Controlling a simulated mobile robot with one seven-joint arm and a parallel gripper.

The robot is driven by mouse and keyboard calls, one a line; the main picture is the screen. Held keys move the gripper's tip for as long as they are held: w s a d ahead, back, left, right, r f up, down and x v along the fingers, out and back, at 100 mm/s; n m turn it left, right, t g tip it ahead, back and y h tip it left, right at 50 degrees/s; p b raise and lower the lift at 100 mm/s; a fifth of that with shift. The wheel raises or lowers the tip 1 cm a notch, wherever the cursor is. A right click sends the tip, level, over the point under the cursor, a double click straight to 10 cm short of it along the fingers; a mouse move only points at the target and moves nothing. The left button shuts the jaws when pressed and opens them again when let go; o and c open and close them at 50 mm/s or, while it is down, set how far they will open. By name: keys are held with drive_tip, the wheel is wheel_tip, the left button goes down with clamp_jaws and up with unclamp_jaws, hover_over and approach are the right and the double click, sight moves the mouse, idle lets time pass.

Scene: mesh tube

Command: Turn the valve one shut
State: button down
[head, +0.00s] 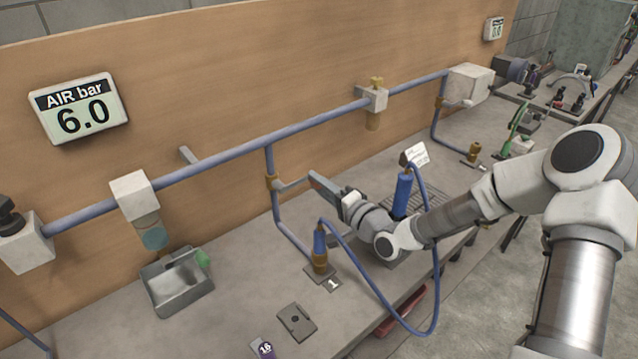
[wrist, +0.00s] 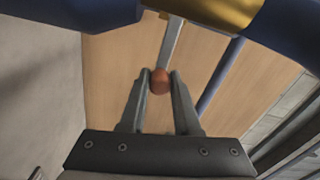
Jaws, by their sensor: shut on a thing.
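Valve one is the brass valve (head: 271,182) on the blue drop pipe that comes down beside the label 1 (head: 333,284). Its grey lever (head: 292,184) sticks out sideways from the pipe, towards my gripper (head: 316,181). In the wrist view the brass valve body (wrist: 212,8) is at the top edge. The lever (wrist: 171,42) runs down from it to an orange-red knob (wrist: 160,84). My gripper (wrist: 160,82) is shut on this knob, one finger on each side. In the head view the knob is hidden by the gripper.
A display (head: 80,109) reads AIR bar 6.0. A blue hose (head: 372,283) loops from a coupling (head: 319,248) to a blue cylinder (head: 402,194) near my arm. A metal basin (head: 178,284) and a flat grey plate (head: 296,321) are on the bench.

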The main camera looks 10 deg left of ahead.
drive_tip(key=c, duration=0.6)
unclamp_jaws()
drive_tip(key=shift+f, duration=0.1)
drive_tip(key=v, duration=1.7)
drive_tip(key=shift+s+d, duration=0.15)
drive_tip(key=shift+d, duration=0.1)
